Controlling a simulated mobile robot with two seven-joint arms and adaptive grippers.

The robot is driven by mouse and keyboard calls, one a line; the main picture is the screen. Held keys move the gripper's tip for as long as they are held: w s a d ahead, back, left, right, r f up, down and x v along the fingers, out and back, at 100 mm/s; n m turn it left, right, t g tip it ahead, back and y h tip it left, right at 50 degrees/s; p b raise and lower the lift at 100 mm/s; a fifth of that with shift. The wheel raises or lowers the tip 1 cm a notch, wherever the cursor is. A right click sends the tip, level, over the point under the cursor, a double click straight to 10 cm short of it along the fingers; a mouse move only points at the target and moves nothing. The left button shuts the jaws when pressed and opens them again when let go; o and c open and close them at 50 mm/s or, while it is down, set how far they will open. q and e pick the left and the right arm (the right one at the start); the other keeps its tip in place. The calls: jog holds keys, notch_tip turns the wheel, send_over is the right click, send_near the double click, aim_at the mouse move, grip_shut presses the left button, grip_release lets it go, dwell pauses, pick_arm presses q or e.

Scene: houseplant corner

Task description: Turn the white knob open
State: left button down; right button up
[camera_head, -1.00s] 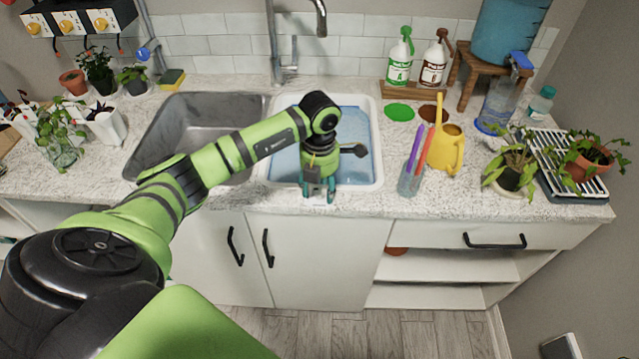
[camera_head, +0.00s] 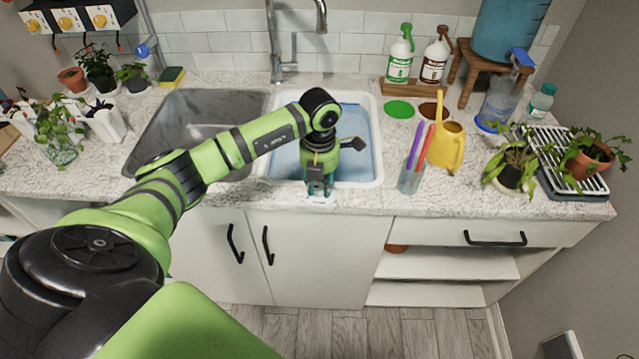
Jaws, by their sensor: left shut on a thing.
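My left gripper (camera_head: 319,191) points down at the counter's front edge, just in front of the white sink basin. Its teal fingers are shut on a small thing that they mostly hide. A bit of white shows at the fingertips, and I take this to be the white knob (camera_head: 316,201). Its shape and how far it is turned cannot be made out. My right gripper is not in view.
The white basin (camera_head: 374,178) with blue water lies behind the gripper, and a grey steel sink (camera_head: 150,150) is to its left. A cup with pens (camera_head: 410,180) and a yellow watering can (camera_head: 447,146) stand to the right. Cabinet doors with black handles (camera_head: 235,245) are below.

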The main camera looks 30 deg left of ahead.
pick_arm(q)
jog(key=n, duration=0.4)
jog(key=shift+f+b, duration=0.1)
jog(key=shift+b, duration=0.2)
jog(key=n, duration=0.8)
jog(key=shift+n, duration=2.1)
jog(key=c, duration=0.9)
grip_release()
jog(key=shift+c, duration=0.2)
